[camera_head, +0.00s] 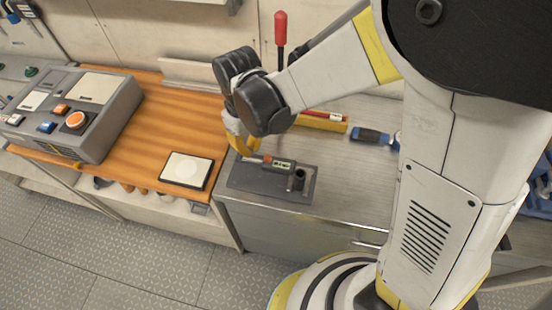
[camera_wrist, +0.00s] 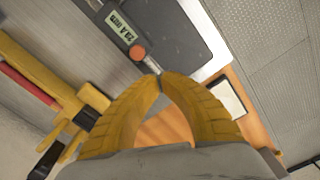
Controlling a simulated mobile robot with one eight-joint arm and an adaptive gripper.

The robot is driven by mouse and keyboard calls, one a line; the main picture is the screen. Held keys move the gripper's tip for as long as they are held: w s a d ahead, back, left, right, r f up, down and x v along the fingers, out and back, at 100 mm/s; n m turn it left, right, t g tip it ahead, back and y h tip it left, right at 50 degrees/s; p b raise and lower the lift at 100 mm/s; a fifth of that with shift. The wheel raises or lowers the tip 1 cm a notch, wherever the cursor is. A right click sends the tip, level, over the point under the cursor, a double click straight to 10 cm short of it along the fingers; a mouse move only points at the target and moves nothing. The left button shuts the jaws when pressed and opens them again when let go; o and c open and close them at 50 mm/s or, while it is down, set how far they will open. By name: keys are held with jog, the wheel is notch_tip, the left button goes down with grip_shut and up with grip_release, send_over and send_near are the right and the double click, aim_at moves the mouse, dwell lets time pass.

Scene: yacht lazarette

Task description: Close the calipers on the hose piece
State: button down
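The calipers (camera_head: 272,163) lie on a dark grey pad (camera_head: 242,180), with a lit digital display on their body. The display (camera_wrist: 122,27) also shows in the wrist view, with a round orange-red knob (camera_wrist: 137,53) at the near end. The hose piece (camera_head: 297,180) is a short black tube standing at the pad's right side; the wrist view does not show it. My gripper (camera_wrist: 161,81) has its yellow fingers curved together, tips meeting with nothing seen between them, just beside the knob. In the head view my gripper (camera_head: 243,148) is at the calipers' left end, partly hidden by my wrist.
A grey control box (camera_head: 75,115) and a framed white pad (camera_head: 186,170) are on the wooden surface at left. A yellow tool with a red bar (camera_head: 320,121) and a blue-black tool (camera_head: 370,135) lie behind the calipers. A red-handled lever (camera_head: 281,30) stands at the back.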

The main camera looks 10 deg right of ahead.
notch_tip(320, 180, up, 5)
jog(key=p, duration=0.3)
jog(key=shift+r, duration=0.2)
dwell(0.4)
jog(key=s+d+r+m+t+b, duration=0.2)
jog(key=d, duration=0.5)
jog(key=s+d+r+m+t+b, duration=0.2)
jog(key=d+m, duration=0.1)
jog(key=d, duration=0.4)
jog(key=s+d+r+m+t+b, duration=0.2)
jog(key=s+d+m+t+b, duration=0.1)
jog(key=d, duration=0.4)
jog(key=shift+r, duration=0.4)
